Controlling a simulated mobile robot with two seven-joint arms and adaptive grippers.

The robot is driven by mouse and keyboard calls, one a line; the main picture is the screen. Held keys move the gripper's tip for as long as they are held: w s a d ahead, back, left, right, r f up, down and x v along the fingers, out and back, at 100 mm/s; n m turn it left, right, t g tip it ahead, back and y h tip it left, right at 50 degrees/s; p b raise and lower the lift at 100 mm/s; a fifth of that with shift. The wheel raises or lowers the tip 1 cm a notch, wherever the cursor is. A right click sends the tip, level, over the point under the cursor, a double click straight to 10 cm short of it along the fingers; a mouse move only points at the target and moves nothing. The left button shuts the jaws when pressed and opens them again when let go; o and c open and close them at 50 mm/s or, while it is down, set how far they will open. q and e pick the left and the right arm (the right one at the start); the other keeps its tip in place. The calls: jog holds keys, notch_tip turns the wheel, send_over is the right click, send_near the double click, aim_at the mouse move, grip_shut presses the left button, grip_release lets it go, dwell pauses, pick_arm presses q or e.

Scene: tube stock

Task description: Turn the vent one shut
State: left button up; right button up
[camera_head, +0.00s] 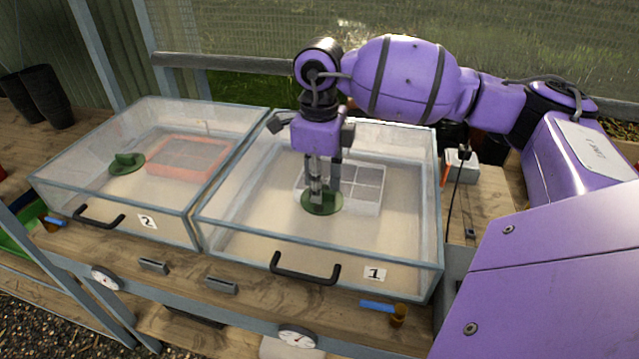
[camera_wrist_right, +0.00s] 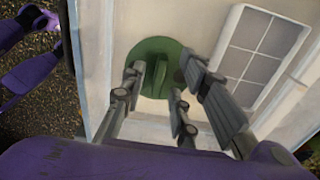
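Vent one is a green disc (camera_head: 322,207) with a raised fin, on the clear lid of the box labelled 1 (camera_head: 376,274). In the right wrist view the green disc (camera_wrist_right: 150,50) shows beyond my fingers. My right gripper (camera_head: 322,193) points down at the vent in the head view. Its fingers (camera_wrist_right: 164,75) are apart in the wrist view, one on each side of the fin, with gaps showing. Whether the fingertips touch the disc is hard to tell. The fingers hide part of the vent. My left gripper is not seen.
Box 2 (camera_head: 148,221) stands to the left with its own green vent (camera_head: 126,163) and a red tray (camera_head: 190,157) inside. A pale divided tray (camera_head: 372,208) lies inside box 1. A black handle (camera_head: 305,277) and blue lever (camera_head: 377,306) are at the front.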

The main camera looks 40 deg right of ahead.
notch_tip(320, 180, up, 12)
jog(key=shift+f, duration=0.15)
dwell(0.7)
